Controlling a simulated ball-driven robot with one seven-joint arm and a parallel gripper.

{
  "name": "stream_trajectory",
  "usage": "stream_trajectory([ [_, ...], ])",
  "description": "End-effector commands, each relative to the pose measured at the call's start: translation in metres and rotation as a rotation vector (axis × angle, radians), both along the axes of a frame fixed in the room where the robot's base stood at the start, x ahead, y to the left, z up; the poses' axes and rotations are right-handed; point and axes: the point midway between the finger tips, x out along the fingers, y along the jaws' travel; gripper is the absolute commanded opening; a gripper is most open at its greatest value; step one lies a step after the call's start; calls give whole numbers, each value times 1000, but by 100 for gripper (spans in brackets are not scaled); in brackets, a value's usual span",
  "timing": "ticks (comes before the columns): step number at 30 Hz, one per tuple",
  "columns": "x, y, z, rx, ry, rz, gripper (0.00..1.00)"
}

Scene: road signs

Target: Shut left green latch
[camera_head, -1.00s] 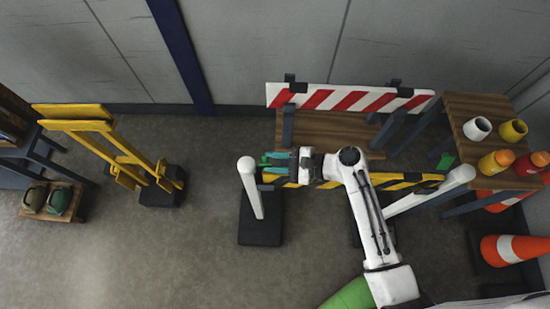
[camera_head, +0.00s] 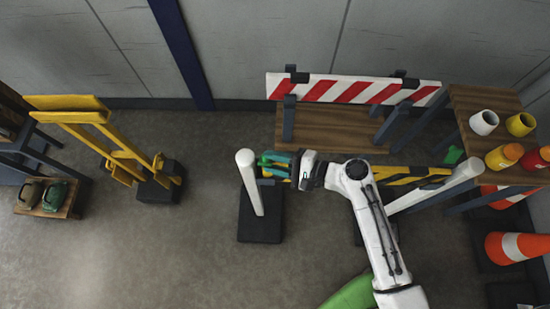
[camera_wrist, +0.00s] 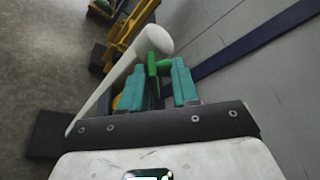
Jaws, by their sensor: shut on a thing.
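The left green latch (camera_wrist: 152,68) shows in the wrist view between the teal fingers of my gripper (camera_wrist: 160,85), beside the top of the white post. My gripper is shut on it. In the head view my gripper (camera_head: 267,163) is at the right side of the left white post (camera_head: 250,185), and its fingers largely hide the latch. A yellow and black striped bar (camera_head: 405,174) runs behind my arm towards the right white post (camera_head: 440,187). Its left end is mostly hidden by my gripper. Another green latch (camera_head: 453,155) shows near the right post.
A red and white striped barrier (camera_head: 345,90) and wooden boards (camera_head: 340,128) stand behind. A wooden table (camera_head: 485,103) with cups and jars is at right, above orange cones (camera_head: 515,247). A yellow frame (camera_head: 110,145) stands left. The floor at lower left is clear.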

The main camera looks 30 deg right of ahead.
Motion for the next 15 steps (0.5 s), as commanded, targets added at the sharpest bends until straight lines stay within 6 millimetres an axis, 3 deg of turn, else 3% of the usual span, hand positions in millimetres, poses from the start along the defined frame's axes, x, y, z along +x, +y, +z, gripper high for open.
stream_trajectory([
  [15, -5, 2, -7, -121, -169, -8, 0],
])
